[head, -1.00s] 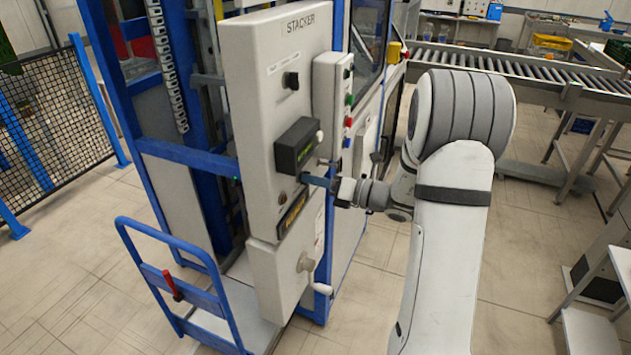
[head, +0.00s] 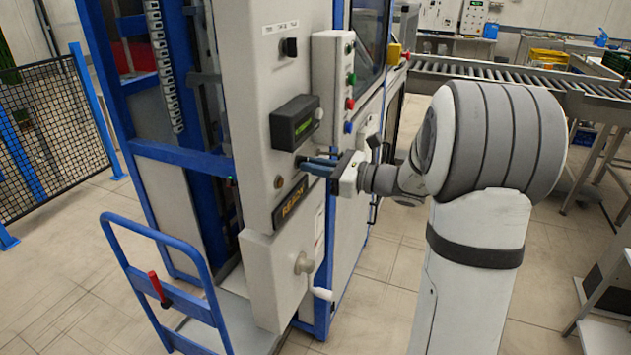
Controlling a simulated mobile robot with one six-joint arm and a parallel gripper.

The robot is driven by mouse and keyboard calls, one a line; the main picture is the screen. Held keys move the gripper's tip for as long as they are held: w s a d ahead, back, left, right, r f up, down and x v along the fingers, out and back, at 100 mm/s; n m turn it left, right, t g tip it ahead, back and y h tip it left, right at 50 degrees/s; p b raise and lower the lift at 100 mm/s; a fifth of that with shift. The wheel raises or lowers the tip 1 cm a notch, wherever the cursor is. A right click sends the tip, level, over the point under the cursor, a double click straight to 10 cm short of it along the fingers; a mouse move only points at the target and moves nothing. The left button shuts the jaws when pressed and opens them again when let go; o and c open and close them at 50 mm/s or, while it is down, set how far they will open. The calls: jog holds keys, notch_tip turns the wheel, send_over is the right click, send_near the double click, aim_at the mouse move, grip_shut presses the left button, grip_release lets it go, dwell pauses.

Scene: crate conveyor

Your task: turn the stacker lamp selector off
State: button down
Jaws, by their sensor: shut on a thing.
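The stacker's grey panel (head: 247,110) stands left of centre, with a dark display box (head: 295,123) on it. My gripper (head: 303,163) reaches in from the right, just below this box. Its two blue fingers are shut at the panel face on a small dark knob, which I take to be the stacker lamp selector. The fingers hide most of it, so its pointer setting cannot be read. The "READY" sign (head: 290,201) below shows amber lettering. A small round fitting (head: 278,182) sits left of the fingertips.
A black switch (head: 289,47) is higher on the panel. A button box (head: 334,80) is to its right. A crank handle (head: 312,280) juts out below. A blue-railed cart (head: 150,235) stands at lower left, and a roller conveyor (head: 490,72) runs behind my arm.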

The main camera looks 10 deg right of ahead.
jog(key=n+b, duration=0.6)
jog(key=b, duration=0.2)
jog(key=shift+f+n, duration=0.15)
jog(key=shift+n, duration=0.15)
jog(key=c, duration=1.5)
grip_release()
jog(key=v, duration=0.8)
jog(key=shift+b, duration=0.35)
jog(key=shift+a, duration=0.2)
